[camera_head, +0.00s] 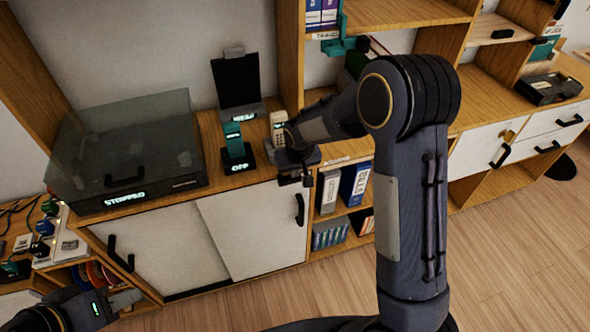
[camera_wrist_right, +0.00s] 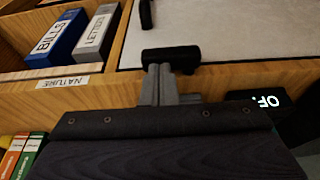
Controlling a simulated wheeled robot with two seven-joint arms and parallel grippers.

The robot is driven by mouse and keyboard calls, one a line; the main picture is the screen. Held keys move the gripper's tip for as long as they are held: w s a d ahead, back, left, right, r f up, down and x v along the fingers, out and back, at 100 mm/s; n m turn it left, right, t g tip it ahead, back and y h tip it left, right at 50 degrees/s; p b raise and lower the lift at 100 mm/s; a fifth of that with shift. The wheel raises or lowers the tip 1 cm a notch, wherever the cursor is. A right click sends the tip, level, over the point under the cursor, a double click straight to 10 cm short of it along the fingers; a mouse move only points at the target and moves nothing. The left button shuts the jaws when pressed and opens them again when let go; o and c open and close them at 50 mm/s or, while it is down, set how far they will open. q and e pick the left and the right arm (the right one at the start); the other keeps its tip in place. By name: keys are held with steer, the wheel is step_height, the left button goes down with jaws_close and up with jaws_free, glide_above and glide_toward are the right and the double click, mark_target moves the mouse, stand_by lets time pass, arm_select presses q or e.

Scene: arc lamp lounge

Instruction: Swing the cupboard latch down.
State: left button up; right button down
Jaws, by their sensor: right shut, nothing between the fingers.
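A short black bar (camera_wrist_right: 172,56), which looks like the cupboard latch, lies crosswise by the cupboard's top front edge in the right wrist view. My right gripper (camera_wrist_right: 160,78) is shut and empty, its grey fingertips right at the bar; I cannot tell whether they touch. In the head view my right gripper (camera_head: 293,176) is at the front edge of the cupboard top, and my arm and hand largely hide the latch. The white cupboard door (camera_head: 250,228) is below it, with a black handle (camera_head: 300,210). My left gripper (camera_head: 126,300) is at the lower left, away from the latch.
A teal device (camera_head: 234,140) with a lit display, a beige phone (camera_head: 279,128) and a covered turntable (camera_head: 125,150) stand on the cupboard top. Binders (camera_head: 355,184) fill the open shelf right of the door. The floor (camera_head: 500,270) at right is mostly clear.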

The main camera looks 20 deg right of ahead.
steer(key=shift+d+f, duration=0.1)
steer(key=shift+f, duration=0.05)
stand_by(0.3)
steer(key=shift+d+f+y+b, duration=0.1)
steer(key=shift+y+b, duration=0.3)
steer(key=shift+d+f+y+b, duration=0.3)
steer(key=shift+y+b, duration=0.2)
steer(key=shift+b, duration=0.25)
steer(key=f+y+b, duration=0.2)
steer(key=y+b, duration=0.2)
steer(key=b, duration=0.2)
steer(key=f+m+y+b, duration=0.1)
steer(key=f+y+b, duration=0.1)
steer(key=y+b, duration=0.2)
steer(key=d+f+m+y+b, duration=0.1)
steer(key=f+y+b, duration=0.1)
steer(key=b, duration=0.5)
steer(key=shift+f+t+y+b, duration=0.15)
steer(key=shift+t+y+b, duration=0.25)
steer(key=shift+y, duration=0.5)
steer(key=y+b, duration=0.1)
steer(key=a+f+m+y+b, duration=0.1)
steer(key=b, duration=0.1)
steer(key=shift+a+y, duration=0.1)
steer(key=shift+y, duration=0.3)
